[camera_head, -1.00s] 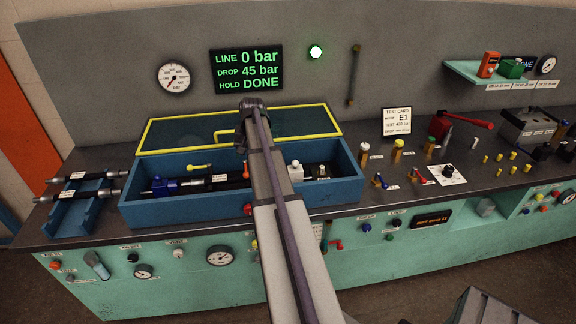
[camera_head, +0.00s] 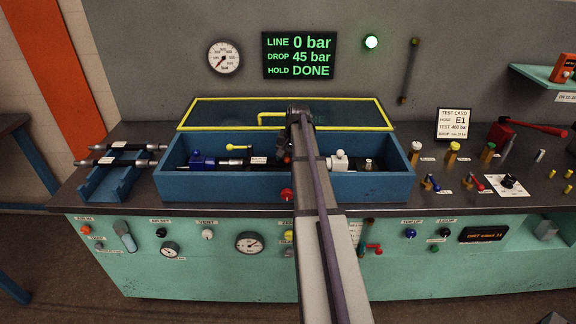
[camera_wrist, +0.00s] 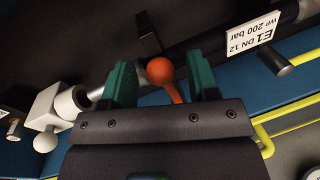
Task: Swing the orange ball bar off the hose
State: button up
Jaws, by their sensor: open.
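In the wrist view the orange ball bar (camera_wrist: 160,71) stands between the two green fingers of my gripper (camera_wrist: 163,83). Its ball is level with the fingertips, and its orange stem runs down toward the gripper body. The fingers are apart, with a gap on each side of the ball. The black hose (camera_wrist: 211,43) passes just behind the ball and carries a white tag reading E1 DN 12. In the head view the hose (camera_head: 262,162) lies in the blue box (camera_head: 380,187); my arm hides the orange bar and most of the gripper.
The box's yellow-framed lid (camera_head: 345,100) stands open behind. A white ball-handled clamp (camera_head: 340,160) is right of my arm, and a blue clamp (camera_head: 200,160) and yellow ball handle (camera_head: 230,147) are left. The display (camera_head: 298,56) reads LINE 0 bar, HOLD DONE.

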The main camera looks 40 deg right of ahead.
jog(key=shift+r, duration=0.1)
jog(key=shift+c, duration=0.3)
grip_shut()
